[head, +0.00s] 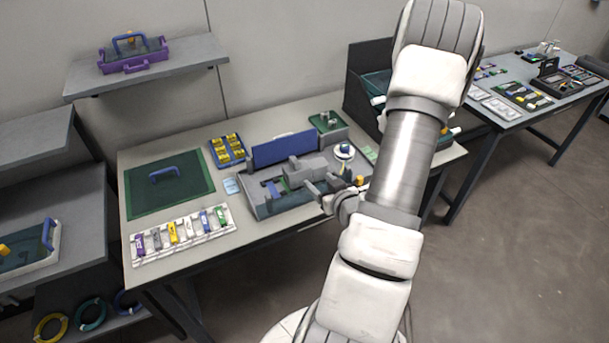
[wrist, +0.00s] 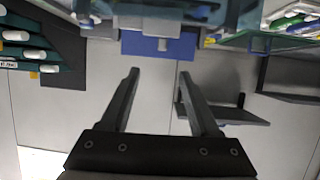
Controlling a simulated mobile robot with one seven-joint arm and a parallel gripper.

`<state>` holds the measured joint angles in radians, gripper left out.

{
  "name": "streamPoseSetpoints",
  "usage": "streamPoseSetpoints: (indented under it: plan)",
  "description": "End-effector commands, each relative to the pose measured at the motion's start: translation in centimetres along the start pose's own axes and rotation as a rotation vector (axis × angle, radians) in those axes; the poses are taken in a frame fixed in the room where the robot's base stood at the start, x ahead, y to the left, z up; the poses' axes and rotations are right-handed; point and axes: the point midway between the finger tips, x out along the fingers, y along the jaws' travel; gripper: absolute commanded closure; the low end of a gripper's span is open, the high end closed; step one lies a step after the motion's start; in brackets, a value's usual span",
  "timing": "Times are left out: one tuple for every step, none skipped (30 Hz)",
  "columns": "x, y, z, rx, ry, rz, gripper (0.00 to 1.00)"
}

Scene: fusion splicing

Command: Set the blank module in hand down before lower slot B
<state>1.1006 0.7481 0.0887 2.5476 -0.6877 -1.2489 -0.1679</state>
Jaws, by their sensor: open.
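My gripper (head: 320,188) is over the right part of the grey splicing station on the bench. In the wrist view my gripper (wrist: 160,74) has its two fingers apart with nothing between them. I cannot make out a blank module in either view. The dark rack (head: 358,92) stands at the back right of the bench, partly hidden behind my arm. In the wrist view, what looks like the same rack (wrist: 68,48) shows at upper left with white-ended pieces in it. I cannot tell which slot is lower slot B.
The grey station (head: 265,207) has a raised blue panel (head: 286,149). A white strip (head: 187,250) with several coloured modules, a green mat (head: 140,200) and a blue tray (head: 237,162) with yellow pieces lie to the left. A second table (head: 500,119) stands at right.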

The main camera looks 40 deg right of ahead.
Motion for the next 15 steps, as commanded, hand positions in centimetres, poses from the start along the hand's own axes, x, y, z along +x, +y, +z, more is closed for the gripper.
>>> streamPoseSetpoints:
  plan:
    - [0.1,0.0,0.2,-0.001,0.006,0.000,0.38]
    - [0.2,0.1,0.2,-0.002,0.008,0.000,0.38]
    - [0.4,0.1,0.3,-0.003,0.009,0.000,0.38]
    - [0.6,0.1,0.3,-0.003,0.009,0.000,0.38]
    - [0.8,0.1,0.4,-0.003,0.010,0.000,0.38]
    - [1.0,0.1,0.4,-0.004,0.009,0.000,0.38]
    - [1.1,0.1,0.5,-0.004,0.009,0.000,0.38]
    - [1.3,0.1,0.5,-0.003,0.010,0.000,0.38]
    - [1.5,0.1,0.4,-0.003,0.009,0.000,0.38]
    - [1.6,0.1,0.5,-0.003,0.009,0.000,0.38]
    - [1.8,0.1,0.4,-0.004,0.010,0.000,0.38]
    - [2.0,0.1,0.4,-0.003,0.009,0.000,0.38]
    - [2.1,0.1,0.5,-0.002,0.008,0.000,0.38]
    - [2.2,0.1,0.4,-0.003,0.009,0.000,0.38]
    - [2.4,0.0,0.4,-0.003,0.008,0.001,0.38]
